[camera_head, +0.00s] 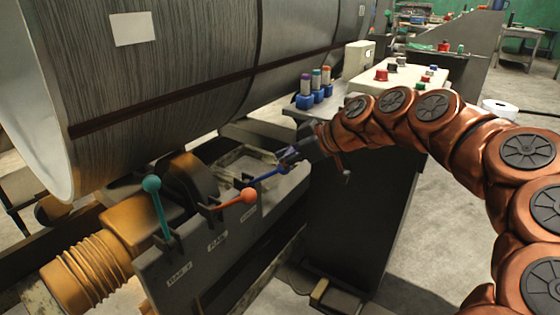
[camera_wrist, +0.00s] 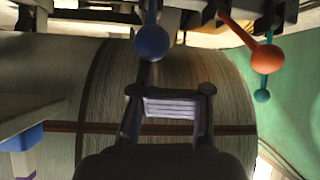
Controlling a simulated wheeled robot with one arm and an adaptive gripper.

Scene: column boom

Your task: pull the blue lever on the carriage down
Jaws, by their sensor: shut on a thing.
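The blue lever (camera_head: 268,174) stands on the dark carriage (camera_head: 215,240), to the right of the orange lever. It slopes up to the right towards my gripper (camera_head: 292,157), whose fingers are shut on its end and hide part of it. In the wrist view, the blue ball knob (camera_wrist: 152,42) shows just beyond the fingertips of my gripper (camera_wrist: 170,92). The exact contact between fingers and lever is hard to make out.
An orange lever (camera_head: 238,197) and a teal lever (camera_head: 153,195) stand to the left on the same carriage. A large wound drum (camera_head: 180,70) looms behind. A control box with coloured buttons (camera_head: 395,85) and small blue-based holders (camera_head: 315,97) are near my arm.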

